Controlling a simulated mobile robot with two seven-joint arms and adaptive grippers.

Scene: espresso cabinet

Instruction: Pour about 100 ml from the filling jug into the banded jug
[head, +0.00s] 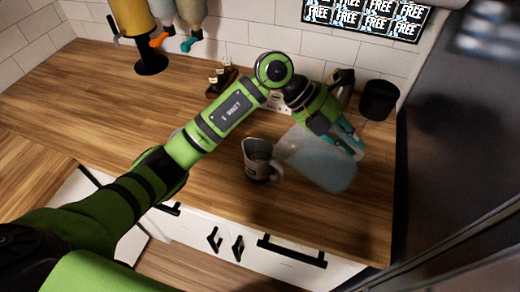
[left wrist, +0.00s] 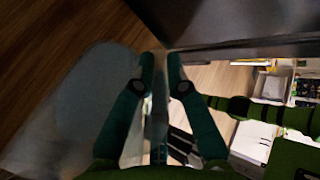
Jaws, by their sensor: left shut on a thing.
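The filling jug (head: 318,165) is a clear jug with pale bluish contents, at the right part of the counter in the head view. My left gripper (head: 352,145) is shut on its handle side, to the right of its body. The jug looks tilted, with its upper left part close to the banded jug (head: 257,161), a grey jug with a dark interior standing upright on the counter. I cannot see a stream between them. In the left wrist view the clear jug (left wrist: 70,110) fills the left side, beside my gripper's teal fingers (left wrist: 163,62). My right gripper is not in view.
A black cup (head: 379,100) and a metal pitcher (head: 343,84) stand at the back right. A small dark tray (head: 222,80) and dispensers (head: 135,20) are along the back wall. A dark appliance (head: 460,150) borders the right. The wooden counter (head: 100,100) is clear at left.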

